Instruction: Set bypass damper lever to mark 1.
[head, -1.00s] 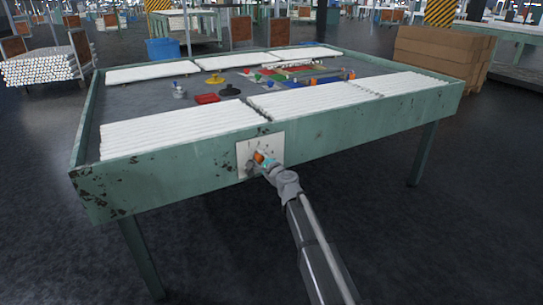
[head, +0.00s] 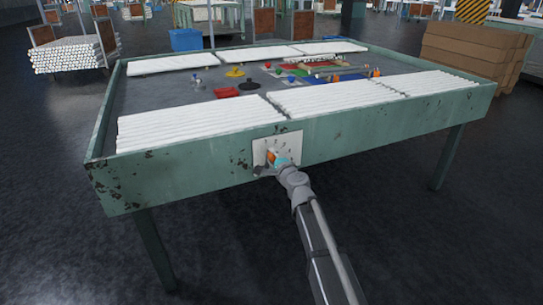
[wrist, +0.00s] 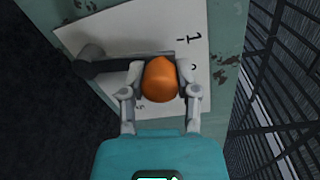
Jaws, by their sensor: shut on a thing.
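A white plate (head: 291,140) with dark printed marks is fixed to the near side of the green table. It also shows in the wrist view (wrist: 135,28), turned, with the mark 1 (wrist: 189,38) at its upper right. The damper lever has an orange knob (wrist: 160,79) and a grey arm (wrist: 115,66) running left to a dark hub (wrist: 92,58). My gripper (wrist: 160,88) is shut on the orange knob, one finger on each side. The knob lies below the mark 1 in the wrist view. Other marks are partly covered by the fingers. In the head view my gripper (head: 276,161) reaches the plate.
The green table (head: 200,180) carries white tubes (head: 195,122) along its near edge and several small coloured items behind them. Brown boxes (head: 465,50) stand at the back right. The floor before the table is clear apart from my arm.

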